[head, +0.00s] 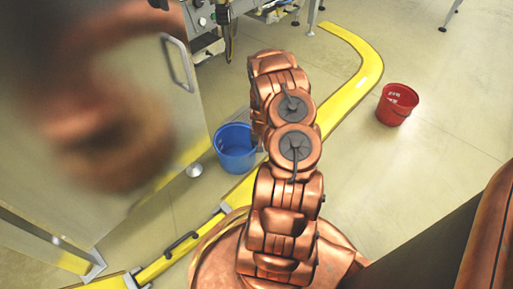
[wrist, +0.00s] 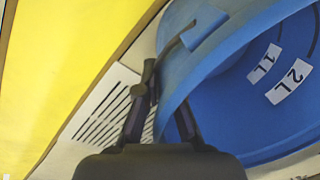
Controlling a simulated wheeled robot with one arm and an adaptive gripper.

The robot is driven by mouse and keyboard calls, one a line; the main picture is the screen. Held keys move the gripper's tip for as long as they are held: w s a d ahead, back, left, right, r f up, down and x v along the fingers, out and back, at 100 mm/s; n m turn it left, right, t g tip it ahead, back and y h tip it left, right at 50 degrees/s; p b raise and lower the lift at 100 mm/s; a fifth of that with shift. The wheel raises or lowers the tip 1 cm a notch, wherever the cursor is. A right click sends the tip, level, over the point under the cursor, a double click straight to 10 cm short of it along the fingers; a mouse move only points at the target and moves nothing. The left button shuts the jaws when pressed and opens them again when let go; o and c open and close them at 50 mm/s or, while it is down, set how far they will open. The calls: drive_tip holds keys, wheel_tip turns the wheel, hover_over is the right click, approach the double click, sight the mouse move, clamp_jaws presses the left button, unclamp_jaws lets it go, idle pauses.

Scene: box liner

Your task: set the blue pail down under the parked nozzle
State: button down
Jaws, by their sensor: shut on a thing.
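The blue pail (head: 233,157) is left of my arm in the head view, beside the yellow rail, with its open top up. In the wrist view the pail (wrist: 215,62) fills the right side, and labels "1L" and "2L" show on its inner wall. My gripper (wrist: 163,98) is shut on the pail's rim, one finger outside and one inside. My arm hides the gripper in the head view. A dark, narrow part that looks like the nozzle (head: 228,44) hangs from the machine at the top. I cannot tell the pail's height above the floor.
A yellow rail (head: 352,92) curves along the floor past my arm. A shiny cabinet door (head: 170,110) with a handle stands at the left. A red pail (head: 397,104) stands on open floor at the right. A slotted plate (wrist: 104,104) shows beside the blue pail.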

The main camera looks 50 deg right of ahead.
drive_tip(key=shift+f, duration=0.1)
drive_tip(key=c, duration=1.3)
unclamp_jaws()
drive_tip(key=r+p, duration=0.1)
drive_tip(key=r, duration=0.3)
drive_tip(key=r+p, duration=0.2)
drive_tip(key=r, duration=0.2)
drive_tip(key=s+d+r+p, duration=0.1)
drive_tip(key=r+p, duration=0.1)
drive_tip(key=r, duration=0.2)
drive_tip(key=shift+r, duration=0.15)
